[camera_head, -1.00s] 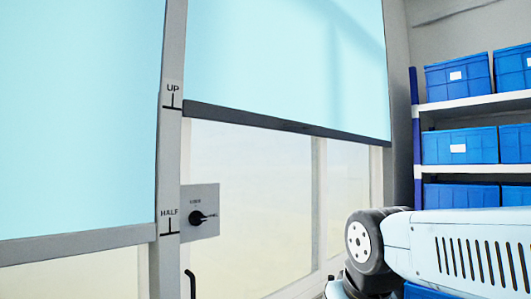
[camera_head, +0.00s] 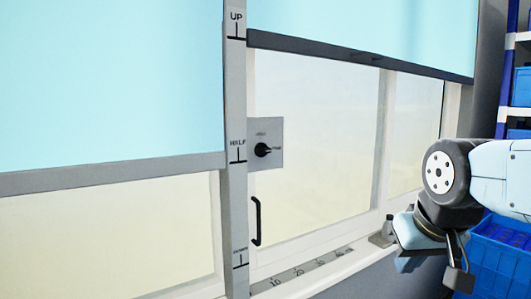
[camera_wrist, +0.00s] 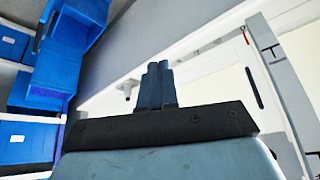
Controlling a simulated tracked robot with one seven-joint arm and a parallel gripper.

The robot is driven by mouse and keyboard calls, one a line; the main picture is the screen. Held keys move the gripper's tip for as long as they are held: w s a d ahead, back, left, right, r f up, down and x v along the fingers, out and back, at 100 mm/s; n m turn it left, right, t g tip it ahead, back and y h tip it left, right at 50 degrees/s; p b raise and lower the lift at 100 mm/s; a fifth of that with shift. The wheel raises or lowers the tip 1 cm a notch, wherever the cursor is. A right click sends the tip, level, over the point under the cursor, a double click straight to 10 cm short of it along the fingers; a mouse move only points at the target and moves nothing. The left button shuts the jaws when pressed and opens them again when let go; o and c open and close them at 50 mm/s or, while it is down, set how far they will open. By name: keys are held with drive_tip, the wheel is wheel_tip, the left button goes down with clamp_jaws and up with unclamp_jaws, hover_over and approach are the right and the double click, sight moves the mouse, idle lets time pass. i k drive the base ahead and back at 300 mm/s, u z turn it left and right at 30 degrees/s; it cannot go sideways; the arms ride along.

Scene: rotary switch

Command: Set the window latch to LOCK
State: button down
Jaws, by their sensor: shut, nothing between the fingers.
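The window latch is a black rotary knob (camera_head: 262,150) on a grey plate (camera_head: 276,130), fixed at the left side of the right window. Its pointer is turned to the right, towards a small label. Another small label sits above the knob; both are too blurred to read surely. My gripper (camera_wrist: 158,84) shows in the wrist view with its two fingers together, shut and empty. In the head view my arm is at the right, well away from the latch, and the fingertips cannot be made out. The latch is not clearly seen in the wrist view.
A black handle (camera_head: 256,221) is below the latch. A grey post (camera_head: 235,190) marked UP and HALF stands left of it. Light blue blinds (camera_head: 110,80) hang at different heights. A sill (camera_head: 300,276) with a numbered scale runs below. Blue bins (camera_head: 497,247) are at right.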

sight(261, 149)
drive_tip(key=z, duration=1.05)
drive_tip(key=k, duration=1.4)
drive_tip(key=u, duration=1.45)
drive_tip(key=i, duration=1.05)
